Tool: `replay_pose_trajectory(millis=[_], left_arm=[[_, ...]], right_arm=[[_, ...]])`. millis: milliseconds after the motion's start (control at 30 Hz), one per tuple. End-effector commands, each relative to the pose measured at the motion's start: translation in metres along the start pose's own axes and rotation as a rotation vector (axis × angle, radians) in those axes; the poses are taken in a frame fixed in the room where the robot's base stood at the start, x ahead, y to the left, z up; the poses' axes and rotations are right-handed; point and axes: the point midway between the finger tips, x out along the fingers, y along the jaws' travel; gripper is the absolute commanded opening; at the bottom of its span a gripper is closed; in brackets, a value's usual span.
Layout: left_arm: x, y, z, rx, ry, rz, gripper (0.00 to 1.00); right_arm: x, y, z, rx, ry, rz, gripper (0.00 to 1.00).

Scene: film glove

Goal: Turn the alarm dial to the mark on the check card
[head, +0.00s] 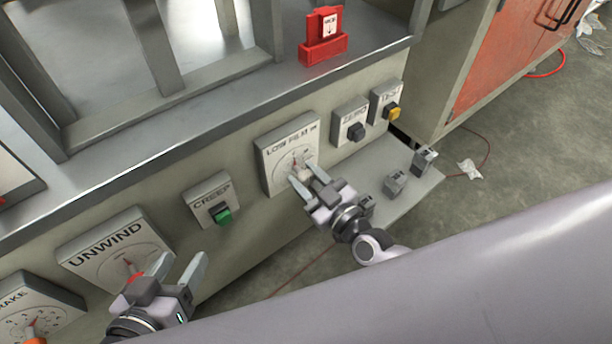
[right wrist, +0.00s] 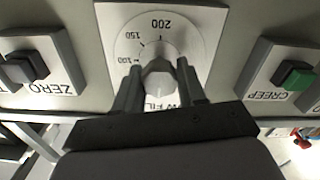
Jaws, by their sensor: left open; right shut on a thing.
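The alarm dial is a grey knob (right wrist: 159,78) on a pale plate (head: 272,150) lettered "LOW FILM". The right wrist view shows its printed scale (right wrist: 150,38) with 100, 150 and 200. My right gripper (head: 300,176) has its fingers on both sides of the knob and is shut on it; the fingers hide part of the lettering. The check card (head: 330,26) is white with a dark mark, upright in a red holder (head: 322,50) on the ledge; its print is too small to read. My left gripper (head: 178,268) is open and empty near the UNWIND dial.
The UNWIND plate (head: 95,258), a CREEP box with a green switch (head: 221,213), a ZERO box with a dark switch (head: 356,132) and a box with a yellow switch (head: 393,112) line the panel. Grey blocks (head: 396,182) lie on a low shelf (head: 415,200). A red cabinet (head: 510,50) stands at right.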

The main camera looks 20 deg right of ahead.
Motion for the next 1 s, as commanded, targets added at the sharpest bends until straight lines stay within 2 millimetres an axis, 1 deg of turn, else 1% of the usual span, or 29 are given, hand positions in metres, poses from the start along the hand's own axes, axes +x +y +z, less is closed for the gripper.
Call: replay_pose_trajectory(millis=[33, 67, 100, 367, 567, 800, 1000], left_arm=[[0.0000, 0.0001, -0.0002, 0.000, 0.000, 0.000, 0.57], [0.0000, 0.0001, -0.0001, 0.000, 0.000, 0.000, 0.57], [0.0000, 0.0001, -0.0002, 0.000, 0.000, 0.000, 0.57], [-0.0002, 0.0000, -0.0007, 0.002, 0.000, -0.001, 0.57], [-0.0011, -0.0007, -0.0025, 0.009, 0.000, -0.006, 0.57], [-0.0031, -0.0022, -0.0041, 0.019, -0.001, -0.015, 0.57], [-0.0055, -0.0035, 0.0004, 0.024, -0.014, -0.024, 0.57]], right_arm=[[0.0000, -0.0001, 0.0000, 0.000, 0.000, 0.000, 0.23], [0.0000, -0.0001, 0.0000, 0.000, 0.000, 0.000, 0.13], [0.0000, -0.0001, 0.0000, 0.000, 0.000, 0.000, 0.10], [0.0001, 0.0001, -0.0003, 0.018, 0.000, 0.000, 0.10], [0.0002, 0.0003, -0.0009, 0.100, 0.001, 0.000, 0.10], [0.0004, 0.0008, -0.0010, 0.289, 0.001, 0.000, 0.10], [0.0005, 0.0012, -0.0006, 0.479, 0.001, 0.000, 0.10]])
